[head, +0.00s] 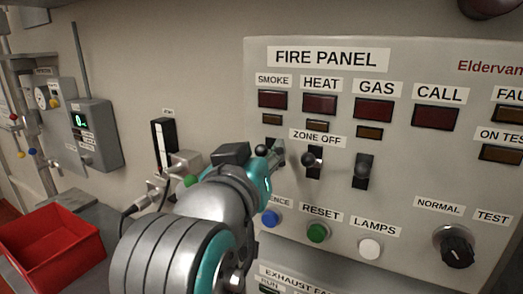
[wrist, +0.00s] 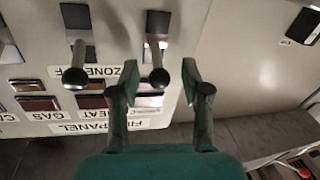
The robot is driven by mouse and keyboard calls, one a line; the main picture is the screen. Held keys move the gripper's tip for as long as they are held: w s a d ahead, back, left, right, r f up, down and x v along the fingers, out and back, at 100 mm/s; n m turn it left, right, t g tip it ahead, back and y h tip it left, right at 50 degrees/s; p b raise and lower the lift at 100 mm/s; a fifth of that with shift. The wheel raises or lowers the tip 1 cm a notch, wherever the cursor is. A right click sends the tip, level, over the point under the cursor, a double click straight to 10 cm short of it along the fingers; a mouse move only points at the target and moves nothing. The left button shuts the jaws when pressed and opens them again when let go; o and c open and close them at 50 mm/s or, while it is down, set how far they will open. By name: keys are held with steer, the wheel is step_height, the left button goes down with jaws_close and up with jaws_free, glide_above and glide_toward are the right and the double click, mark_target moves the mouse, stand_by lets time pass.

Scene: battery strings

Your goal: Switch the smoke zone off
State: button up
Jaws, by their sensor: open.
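The fire panel (head: 405,70) fills the right of the head view; its row of ZONE OFF levers sits under the SMOKE, HEAT and GAS lamps. The smoke lever's black knob (head: 262,150) shows beside my gripper (head: 273,160), which hides much of its slot. In the wrist view the panel is upside down. There the smoke lever (wrist: 158,76) stands between the two fingers of my gripper (wrist: 160,72), which is open; contact is not clear. The heat lever (wrist: 75,76) is outside the fingers, to the left. The smoke lamp (head: 272,99) looks dark red.
The heat lever (head: 310,160) is close on the right, with the gas lever (head: 364,170) beyond. Below are a blue button (head: 270,218), green RESET (head: 318,233), white LAMPS (head: 370,248) and a rotary knob (head: 457,248). A red bin (head: 55,245) stands left.

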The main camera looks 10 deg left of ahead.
steer(key=shift+w+d, duration=0.1)
steer(key=shift+w, duration=0.2)
jaws_close()
steer(key=shift+f, duration=0.15)
step_height(320, 180, down, 2)
steer(key=n+t, duration=0.1)
steer(key=t, duration=0.3)
steer(key=shift+s, duration=0.15)
steer(key=shift+f+n+t+y, duration=0.15)
steer(key=shift+f+n+t, duration=0.2)
steer(key=shift+t, duration=0.5)
steer(key=shift+f+n+t+y, duration=0.25)
steer(key=shift+n+t, duration=0.2)
steer(key=shift+t, duration=0.45)
steer(key=shift+f+n+t+y, duration=0.1)
steer(key=shift+f+n+t, duration=0.25)
steer(key=shift+t, duration=0.5)
steer(key=shift+w+f+n+t+y, duration=0.1)
steer(key=shift+w+n+t+y, duration=0.1)
steer(key=shift+n+t+y, duration=0.25)
